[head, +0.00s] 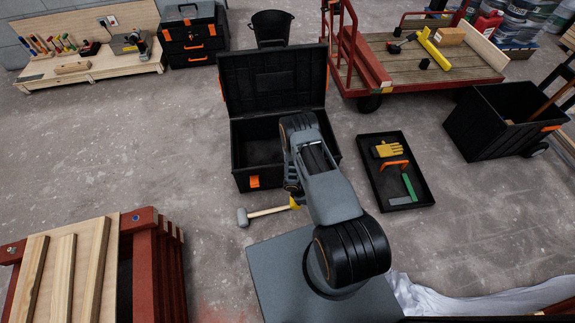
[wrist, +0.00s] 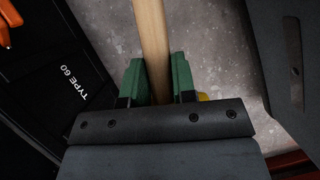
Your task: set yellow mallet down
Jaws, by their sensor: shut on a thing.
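The yellow mallet shows in the head view with a grey head (head: 243,217), a pale wooden handle (head: 268,211) and a bit of yellow at the grip end (head: 294,203). It lies roughly level in front of the open black toolbox (head: 248,160). I cannot tell whether it touches the floor. In the wrist view, the green fingers of my gripper (wrist: 158,78) are shut on the wooden handle (wrist: 151,30), with yellow showing behind the right finger. The mallet's head is outside the wrist view. My arm hides the gripper in the head view.
A black tray (head: 420,185) with gloves and a square lies right of my arm. A red trestle with battens (head: 145,262) stands at front left. The floor left of the mallet is clear.

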